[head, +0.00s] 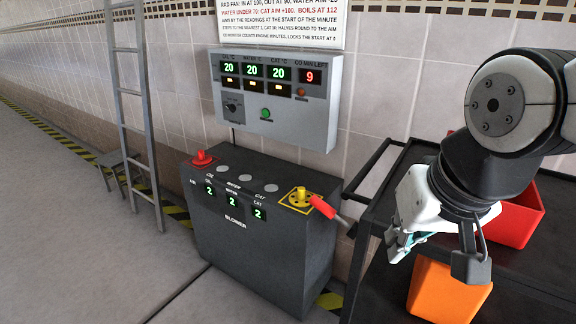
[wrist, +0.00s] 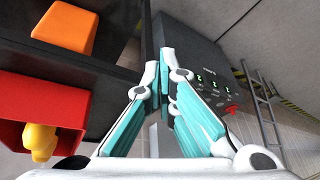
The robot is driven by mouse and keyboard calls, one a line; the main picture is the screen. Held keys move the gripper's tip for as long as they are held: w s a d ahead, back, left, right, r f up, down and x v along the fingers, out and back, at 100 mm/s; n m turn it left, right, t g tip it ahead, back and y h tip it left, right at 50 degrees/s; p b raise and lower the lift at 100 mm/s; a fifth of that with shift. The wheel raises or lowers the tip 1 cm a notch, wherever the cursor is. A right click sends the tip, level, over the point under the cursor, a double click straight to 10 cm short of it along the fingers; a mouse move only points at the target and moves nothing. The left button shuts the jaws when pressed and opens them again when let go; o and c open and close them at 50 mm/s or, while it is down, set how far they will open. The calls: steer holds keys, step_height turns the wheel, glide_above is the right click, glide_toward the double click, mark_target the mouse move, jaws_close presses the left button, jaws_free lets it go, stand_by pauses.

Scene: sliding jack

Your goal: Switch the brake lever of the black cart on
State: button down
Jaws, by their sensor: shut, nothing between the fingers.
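The black cart (head: 400,160) stands at the right in the head view, with a dark tube handle at its left end. A red-gripped lever (head: 322,207) on a grey rod slants up and left beside that end; it looks like the brake lever, though its mount is hard to make out. It overlaps the blower box in the picture. My gripper (head: 398,246) hangs over the cart's left part, right of the lever and apart from it. In the wrist view its teal fingers (wrist: 160,64) are shut and empty. I cannot pick out the lever there.
The dark blower box (head: 260,225) stands left of the cart, with a red knob (head: 202,159) and yellow valve (head: 300,196). An orange bin (head: 447,290) and a red bin (head: 520,215) are on the cart.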

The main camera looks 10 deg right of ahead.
mark_target(321, 204)
steer(key=w+a+m+t+p, duration=0.1)
steer(key=w+a+m+p, duration=0.1)
steer(key=w, duration=0.6)
steer(key=w+a+m+t+p, duration=0.1)
steer(key=w+a+m+p, duration=0.1)
steer(key=w+m+p, duration=0.3)
steer(key=shift+w+a+r+h+p, duration=0.3)
steer(key=shift+w+p, duration=0.3)
steer(key=shift+w, duration=1.55)
steer(key=shift+f, duration=0.1)
steer(key=x, duration=1.4)
steer(key=shift+b, duration=0.4)
